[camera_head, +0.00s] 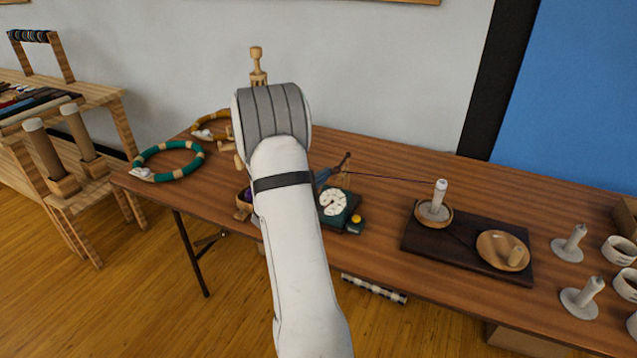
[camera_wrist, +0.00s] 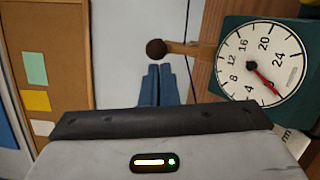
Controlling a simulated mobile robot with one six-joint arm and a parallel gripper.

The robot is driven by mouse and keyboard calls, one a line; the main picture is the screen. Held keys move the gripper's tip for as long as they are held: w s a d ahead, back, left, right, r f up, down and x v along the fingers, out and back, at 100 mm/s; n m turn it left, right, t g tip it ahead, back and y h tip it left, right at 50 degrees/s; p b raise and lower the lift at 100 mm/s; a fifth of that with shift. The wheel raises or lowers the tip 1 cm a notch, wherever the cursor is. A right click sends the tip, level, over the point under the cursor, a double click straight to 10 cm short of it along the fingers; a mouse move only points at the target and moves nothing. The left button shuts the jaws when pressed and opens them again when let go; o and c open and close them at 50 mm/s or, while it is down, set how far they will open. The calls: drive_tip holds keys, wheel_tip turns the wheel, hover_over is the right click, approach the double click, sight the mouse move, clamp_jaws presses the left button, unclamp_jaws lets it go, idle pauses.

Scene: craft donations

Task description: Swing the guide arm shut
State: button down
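The guide arm (camera_wrist: 190,47) is a short wooden bar with a dark round knob (camera_wrist: 156,48), beside the green dial device in the wrist view. In the head view the knob (camera_head: 347,155) shows just above the device. My gripper (camera_wrist: 158,68) has two blue fingers lying side by side, shut, with nothing seen between them. The knob is just beyond the fingertips; I cannot tell whether they touch. In the head view my gripper (camera_head: 323,176) is mostly hidden behind my arm. The dial device (camera_head: 334,202) has a white numbered face with a red needle.
A dark thread runs right from the device to a white spool (camera_head: 438,195) in a wooden dish on a dark board (camera_head: 465,250). Green and orange hoops lie left; spools and cups stand right.

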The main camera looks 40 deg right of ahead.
drive_tip(key=shift+s, duration=0.35)
drive_tip(key=shift+w, duration=0.1)
drive_tip(key=shift+w+a+f+b, duration=0.15)
drive_tip(key=shift+w+a+b, duration=0.05)
drive_tip(key=shift+b, duration=0.2)
drive_tip(key=a+b, duration=0.2)
drive_tip(key=a, duration=0.9)
drive_tip(key=shift+a+f+b, duration=0.2)
drive_tip(key=shift+f+b, duration=0.1)
drive_tip(key=shift+f, duration=0.15)
drive_tip(key=shift+s, duration=0.15)
idle(0.4)
